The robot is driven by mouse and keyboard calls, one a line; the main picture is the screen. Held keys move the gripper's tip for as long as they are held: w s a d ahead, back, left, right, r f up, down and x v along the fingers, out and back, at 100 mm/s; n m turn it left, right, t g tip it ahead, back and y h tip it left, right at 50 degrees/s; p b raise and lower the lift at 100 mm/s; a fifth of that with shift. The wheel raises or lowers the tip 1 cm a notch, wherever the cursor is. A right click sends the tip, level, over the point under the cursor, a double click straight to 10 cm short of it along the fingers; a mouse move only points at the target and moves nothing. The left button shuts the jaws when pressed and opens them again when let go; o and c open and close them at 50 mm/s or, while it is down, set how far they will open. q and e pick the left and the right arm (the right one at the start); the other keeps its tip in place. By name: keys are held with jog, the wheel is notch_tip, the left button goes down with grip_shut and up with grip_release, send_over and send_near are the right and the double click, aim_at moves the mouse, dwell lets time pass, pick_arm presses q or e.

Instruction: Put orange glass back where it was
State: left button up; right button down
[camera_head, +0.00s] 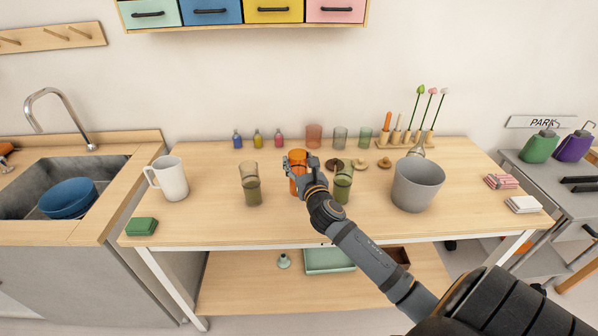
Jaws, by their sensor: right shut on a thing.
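The orange glass (297,159) is upright near the middle of the wooden table (220,214). My right gripper (299,166) is shut on it, reaching in from the lower right and hiding part of its side and base. I cannot tell whether its base touches the table. A glass with olive-green contents (250,186) stands to its left, and a green glass (343,184) stands close on its right, beside my right gripper. My left gripper is not in view.
Behind stand small bottles (257,138) and a row of tinted glasses (340,137), with ring-shaped items (385,163) nearby. A white mug (170,178) is at left, a grey pot (417,184) at right. The front middle of the table is clear.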

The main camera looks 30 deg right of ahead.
jog(key=shift+w+f+b, duration=0.1)
jog(key=shift+f+b, duration=0.2)
jog(key=shift+f, duration=1.35)
jog(key=shift+c, duration=2.1)
grip_release()
jog(key=shift+f, duration=0.1)
jog(key=shift+r, duration=0.2)
jog(key=b+v, duration=0.1)
jog(key=v, duration=1.1)
jog(key=shift+b, duration=0.4)
jog(key=shift+f, duration=0.1)
